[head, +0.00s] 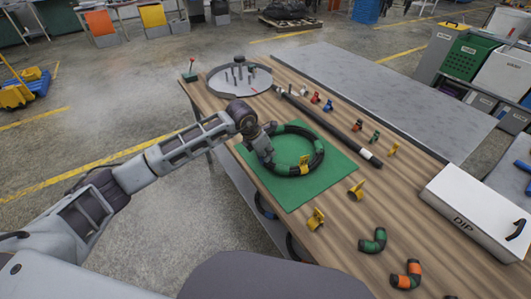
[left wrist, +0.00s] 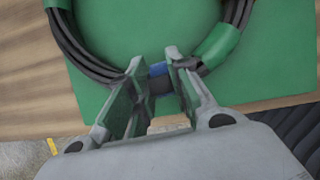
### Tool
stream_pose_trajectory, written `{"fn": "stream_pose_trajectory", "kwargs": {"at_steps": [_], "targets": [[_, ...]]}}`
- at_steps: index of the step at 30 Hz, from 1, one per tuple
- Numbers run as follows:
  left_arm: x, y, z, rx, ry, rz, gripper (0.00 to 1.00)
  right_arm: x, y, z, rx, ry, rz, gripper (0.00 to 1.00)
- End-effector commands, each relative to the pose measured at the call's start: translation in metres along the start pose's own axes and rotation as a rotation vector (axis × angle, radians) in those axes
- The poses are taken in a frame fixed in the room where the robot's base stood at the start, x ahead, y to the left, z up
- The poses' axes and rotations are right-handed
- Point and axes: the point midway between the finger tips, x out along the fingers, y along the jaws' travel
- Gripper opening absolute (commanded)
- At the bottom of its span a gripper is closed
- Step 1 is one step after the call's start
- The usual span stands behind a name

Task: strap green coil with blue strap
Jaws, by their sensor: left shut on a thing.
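The green coil (head: 298,128), a ring of dark hose with green sections, lies on a green mat (head: 310,195). It also shows in the left wrist view (left wrist: 75,45), where part of its near side is hidden by my fingers. My left gripper (head: 267,158) is at the coil's left side. In the left wrist view the left gripper (left wrist: 158,80) is shut on a small blue strap (left wrist: 158,69), which sits at the coil's hose between the fingers. I cannot tell whether the strap is closed around it. My right gripper is not in view.
Yellow clips (head: 356,190) (head: 316,219) and short hose pieces (head: 373,241) lie on the wooden table. A white box (head: 475,215) stands at the right, a round grey tray (head: 240,88) at the far end.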

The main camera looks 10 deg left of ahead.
Motion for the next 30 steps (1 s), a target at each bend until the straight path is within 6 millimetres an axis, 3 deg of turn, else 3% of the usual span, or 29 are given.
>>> {"fn": "stream_pose_trajectory", "kwargs": {"at_steps": [1, 30], "targets": [[0.0114, -0.0032, -0.0107, -0.002, 0.024, -0.008, 0.00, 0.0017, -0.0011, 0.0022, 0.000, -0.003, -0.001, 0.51], [0.0201, -0.0025, -0.0147, -0.003, 0.025, -0.006, 0.00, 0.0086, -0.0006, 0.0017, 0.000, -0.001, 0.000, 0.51]]}}
